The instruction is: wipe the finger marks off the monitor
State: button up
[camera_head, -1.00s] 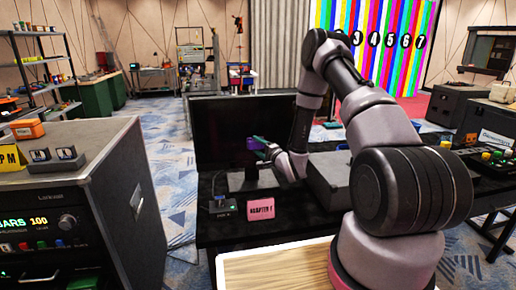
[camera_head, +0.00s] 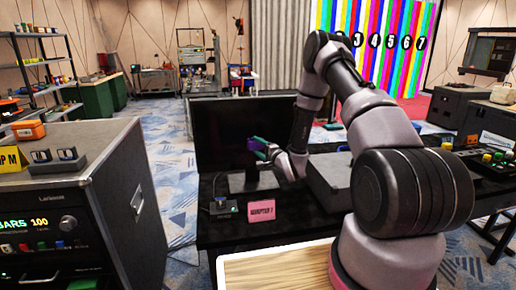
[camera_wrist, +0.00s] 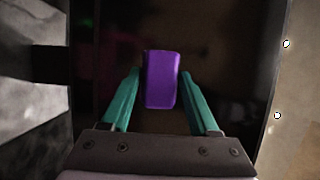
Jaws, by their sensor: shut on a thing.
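The monitor (camera_head: 222,120) is a dark, upright screen on the black table, and its screen also fills most of the wrist view (camera_wrist: 230,60). My gripper (camera_wrist: 160,78) has teal fingers shut on a purple block (camera_wrist: 161,80). In the head view, my gripper (camera_head: 262,150) holds the purple block (camera_head: 252,144) in front of the lower right of the screen. I cannot tell whether the block touches the glass. Faint reddish patches show on the dark screen in the wrist view; I cannot tell whether they are finger marks or reflections.
A pink sign (camera_head: 262,210) and a small dark box (camera_head: 223,207) stand on the table in front of the monitor. A grey case (camera_head: 328,172) lies right of my gripper. A tall equipment cabinet (camera_head: 130,200) stands at the left. Blue carpet is open between cabinet and table.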

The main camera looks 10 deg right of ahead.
jog(key=shift+w, duration=0.4)
jog(key=d, duration=0.4)
dwell(0.4)
jog(key=shift+a, duration=2.05)
jog(key=shift+s, duration=3.05)
